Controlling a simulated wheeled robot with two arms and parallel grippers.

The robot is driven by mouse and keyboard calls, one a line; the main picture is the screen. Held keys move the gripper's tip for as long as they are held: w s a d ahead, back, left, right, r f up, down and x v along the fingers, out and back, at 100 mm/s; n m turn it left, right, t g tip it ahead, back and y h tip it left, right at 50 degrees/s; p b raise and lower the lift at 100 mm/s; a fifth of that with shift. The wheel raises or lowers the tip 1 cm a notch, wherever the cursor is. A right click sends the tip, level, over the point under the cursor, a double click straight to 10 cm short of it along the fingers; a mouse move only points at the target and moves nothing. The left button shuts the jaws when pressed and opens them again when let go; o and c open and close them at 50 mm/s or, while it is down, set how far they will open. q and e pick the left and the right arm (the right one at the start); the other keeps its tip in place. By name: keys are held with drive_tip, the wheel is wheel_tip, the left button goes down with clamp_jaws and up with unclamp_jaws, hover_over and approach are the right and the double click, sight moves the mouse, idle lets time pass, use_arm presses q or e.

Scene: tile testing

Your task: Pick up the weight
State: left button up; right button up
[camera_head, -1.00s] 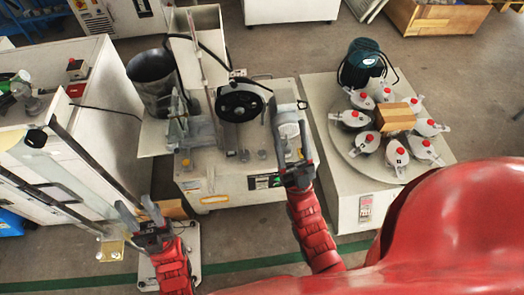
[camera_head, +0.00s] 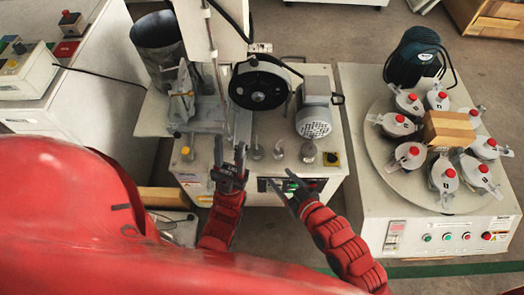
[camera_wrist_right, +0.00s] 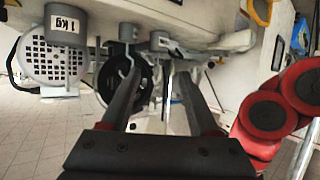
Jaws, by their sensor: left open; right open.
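A small metal weight (camera_head: 307,152) stands at the front edge of the testing machine's top, before the grey motor. In the right wrist view a weight marked "1 kg" (camera_wrist_right: 65,20) is at the upper left, and a smaller weight (camera_wrist_right: 160,41) is at the top middle. Two more small weights (camera_head: 278,149) stand to the left in the head view. My right gripper (camera_head: 285,181) is open and empty, in front of the machine, below and left of the rightmost weight. My left gripper (camera_head: 230,157) is open and empty at the machine's front, left of the weights.
The machine carries a black wheel (camera_head: 260,83) and a grey motor (camera_head: 314,108). A second machine (camera_head: 358,130) on the right has a round plate with several red-topped containers and a wooden block (camera_head: 447,129). A white cabinet (camera_head: 95,95) stands left.

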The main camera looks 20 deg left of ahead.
drive_tip(key=b, duration=0.2)
approach(260, 156)
drive_tip(key=x, duration=0.5)
drive_tip(key=shift+w+a+r, duration=0.2)
drive_tip(key=shift+a+r, duration=0.05)
drive_tip(key=shift+r, duration=0.1)
drive_tip(key=x, duration=0.5)
drive_tip(key=shift+f, duration=0.45)
drive_tip(key=shift+d, duration=0.1)
clamp_jaws()
